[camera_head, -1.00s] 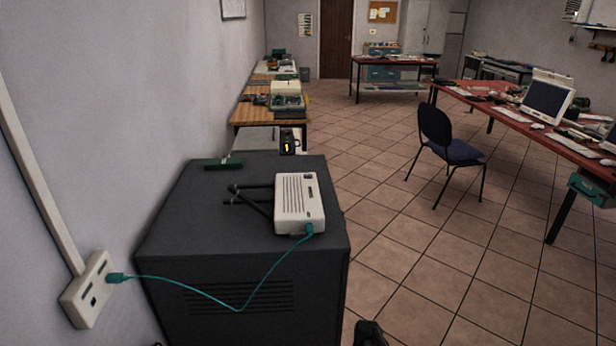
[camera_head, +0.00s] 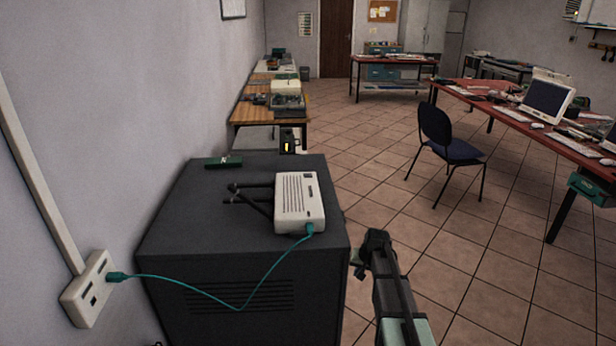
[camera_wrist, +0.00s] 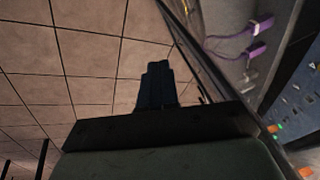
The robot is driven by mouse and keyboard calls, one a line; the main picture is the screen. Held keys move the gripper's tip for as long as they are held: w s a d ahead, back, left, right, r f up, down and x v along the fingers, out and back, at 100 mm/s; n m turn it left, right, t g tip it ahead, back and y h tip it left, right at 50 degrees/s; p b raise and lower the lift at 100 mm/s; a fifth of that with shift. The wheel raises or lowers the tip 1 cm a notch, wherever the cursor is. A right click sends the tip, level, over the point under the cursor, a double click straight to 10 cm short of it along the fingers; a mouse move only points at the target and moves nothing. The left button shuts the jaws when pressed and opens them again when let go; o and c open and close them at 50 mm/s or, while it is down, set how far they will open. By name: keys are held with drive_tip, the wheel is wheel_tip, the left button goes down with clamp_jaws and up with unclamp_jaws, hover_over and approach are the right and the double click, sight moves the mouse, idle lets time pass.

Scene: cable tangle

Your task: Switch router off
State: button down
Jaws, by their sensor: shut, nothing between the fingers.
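The white router (camera_head: 298,203) lies on top of the dark cabinet (camera_head: 215,245), with black antennas pointing left. A teal cable (camera_head: 240,308) runs from its front end, hangs over the cabinet's face and plugs into the white wall socket (camera_head: 90,289) at the left. I cannot make out a power switch on the router. My gripper (camera_head: 360,262) is to the right of the cabinet, a little lower than the router and apart from it. In the wrist view, its dark fingers (camera_wrist: 158,85) are together with nothing between them.
A small green item (camera_head: 223,163) lies at the back of the cabinet top. A blue chair (camera_head: 450,148) and a red desk (camera_head: 530,125) stand to the right. Purple plugs (camera_wrist: 250,38) show in the wrist view.

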sight(310, 176)
drive_tip(key=w+a+r+t, duration=0.1)
drive_tip(key=w+r, duration=0.3)
drive_tip(key=r, duration=0.7)
drive_tip(key=w+a+r+t+y, duration=0.1)
drive_tip(key=w+a+r, duration=0.3)
drive_tip(key=r, duration=0.7)
drive_tip(key=w+a+r+t+y, duration=0.1)
drive_tip(key=w+a+r, duration=0.2)
drive_tip(key=w+r, duration=0.3)
wheel_tip(310, 176, up, 6)
drive_tip(key=shift+w+a+f+t, duration=0.1)
drive_tip(key=shift+w+t, duration=0.05)
drive_tip(key=shift+t, duration=0.15)
drive_tip(key=a+r+n+y, duration=0.1)
drive_tip(key=a+r, duration=0.7)
drive_tip(key=r, duration=0.3)
drive_tip(key=shift+y, duration=0.4)
drive_tip(key=shift+f, duration=0.1)
drive_tip(key=shift+f, duration=4.35)
drive_tip(key=shift+f, duration=0.2)
drive_tip(key=shift+f, duration=0.25)
